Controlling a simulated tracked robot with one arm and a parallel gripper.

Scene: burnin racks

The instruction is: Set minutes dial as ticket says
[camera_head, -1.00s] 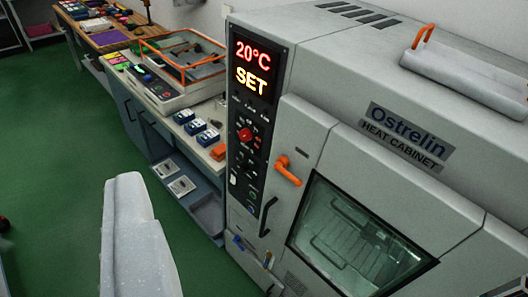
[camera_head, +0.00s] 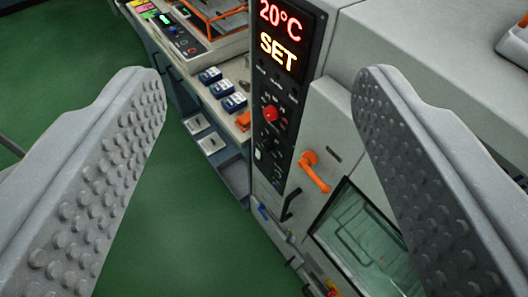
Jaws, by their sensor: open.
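The heat cabinet's black control panel (camera_head: 283,90) stands upright between my gripper's fingers in the picture, beyond the fingertips. Its display (camera_head: 279,35) reads 20°C and SET. Below it are a red knob (camera_head: 269,113) and a darker dial (camera_head: 269,142), with marks too small to read. I cannot tell which one is the minutes dial. My gripper (camera_head: 258,85) is wide open and empty, with studded inner pads. It appears apart from the panel. I cannot make out a ticket.
An orange door handle (camera_head: 314,171) sticks out right of the panel, above the cabinet window (camera_head: 354,240). A black pull handle (camera_head: 291,204) is lower down. A bench (camera_head: 215,107) with small blue-and-white boxes stands at left. Green floor (camera_head: 190,225) is clear in front.

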